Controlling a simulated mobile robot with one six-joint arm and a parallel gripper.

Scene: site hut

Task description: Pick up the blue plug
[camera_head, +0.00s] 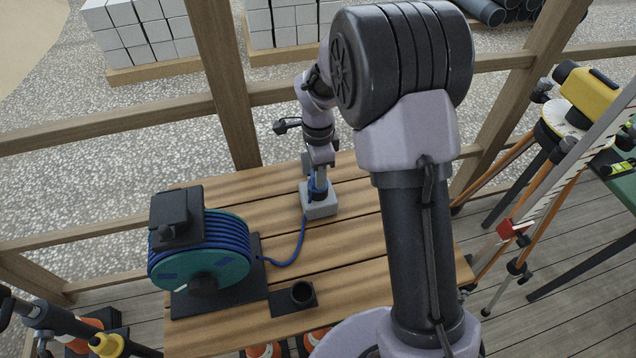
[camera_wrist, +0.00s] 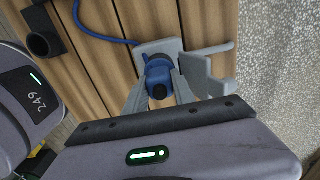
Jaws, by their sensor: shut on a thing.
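The blue plug (camera_wrist: 158,72) sits at a light grey socket box (camera_wrist: 148,48) on the wooden table. My gripper (camera_wrist: 160,92) is shut on the plug, one finger on each side of it. In the head view the plug (camera_head: 318,186) stands upright on the grey box (camera_head: 320,208), under my gripper (camera_head: 319,176). Whether the plug is seated in the box or just above it, I cannot tell. A blue cable (camera_head: 290,260) runs from the plug to a teal and blue cable reel (camera_head: 203,255) on the left of the table.
A black holder with a round opening (camera_head: 301,295) lies at the table's front. The wooden table (camera_head: 355,250) is clear around the grey box. Wooden railing posts (camera_head: 225,80) stand behind it. A tripod with a yellow instrument (camera_head: 585,88) stands at the right.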

